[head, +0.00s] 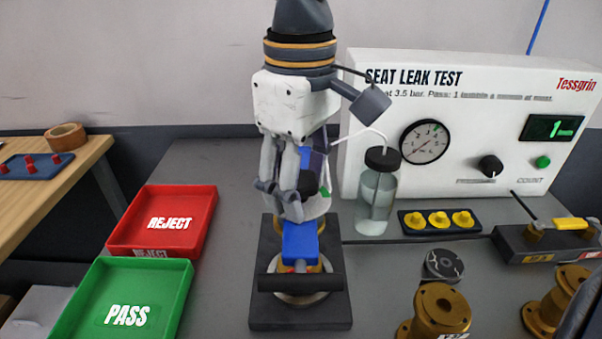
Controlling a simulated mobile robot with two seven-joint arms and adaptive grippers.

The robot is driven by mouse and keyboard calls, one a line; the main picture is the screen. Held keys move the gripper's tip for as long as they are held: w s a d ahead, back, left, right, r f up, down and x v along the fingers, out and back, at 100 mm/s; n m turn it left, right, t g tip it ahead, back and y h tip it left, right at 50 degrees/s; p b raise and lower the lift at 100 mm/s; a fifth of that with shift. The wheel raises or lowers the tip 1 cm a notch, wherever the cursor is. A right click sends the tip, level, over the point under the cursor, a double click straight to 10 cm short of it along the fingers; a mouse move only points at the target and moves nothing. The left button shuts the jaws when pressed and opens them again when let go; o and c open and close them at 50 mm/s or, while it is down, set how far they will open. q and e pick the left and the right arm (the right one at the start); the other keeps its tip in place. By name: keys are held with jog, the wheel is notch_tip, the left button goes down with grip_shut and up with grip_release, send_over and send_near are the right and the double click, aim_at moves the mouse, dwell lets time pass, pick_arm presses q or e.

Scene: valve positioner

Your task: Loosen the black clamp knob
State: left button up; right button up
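My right gripper (279,196) hangs from above, fingers pointing down, over the back part of the dark clamp fixture (262,318). Its two fingers are close together, and I cannot tell whether they touch or hold anything. The fixture carries a black crossbar (298,282) in front of a valve with a blue top (300,243). A dark and blue part (311,180) shows just behind the fingers. I cannot clearly make out the black clamp knob; the gripper hides part of this area. My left gripper is not in view.
A red REJECT tray (205,225) and green PASS tray (176,300) lie left. A bottle (376,200) with a tube stands close right of the gripper, before the test panel (450,120). Brass parts (441,310) and a yellow-capped holder (438,232) are right.

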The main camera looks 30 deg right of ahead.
jog(key=m, duration=1.3)
jog(key=shift+r+m, duration=0.1)
jog(key=shift+m, duration=0.3)
jog(key=shift+w, duration=0.1)
grip_shut()
jog(key=n, duration=1.1)
jog(key=shift+n, duration=1.1)
grip_release()
jog(key=shift+f, duration=0.25)
jog(key=shift+r, duration=0.3)
